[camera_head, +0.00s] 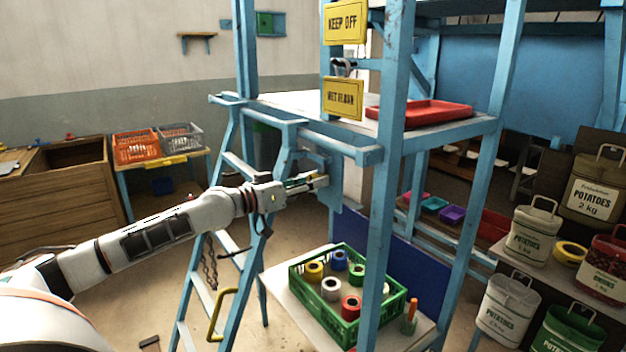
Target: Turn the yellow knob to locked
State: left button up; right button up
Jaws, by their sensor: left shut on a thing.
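My left gripper (312,182) reaches in from the left, its fingertips at a small blue plate (331,192) on the blue frame. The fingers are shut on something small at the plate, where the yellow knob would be. The knob itself is mostly hidden by the fingers, and I cannot read its position or any locked mark. My right gripper is not in view.
Blue frame posts (389,150) stand just right of the gripper, with a ladder (231,220) below left. Yellow signs (343,98) hang above. A green crate (340,320) of coloured rolls stands below. A red tray (430,114) lies on the upper shelf.

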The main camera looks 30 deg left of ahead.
pick_arm(q)
jog(key=shift+r+n, duration=0.1)
jog(key=shift+n, duration=1.5)
jog(key=o, duration=1.1)
jog(key=shift+v, duration=6)
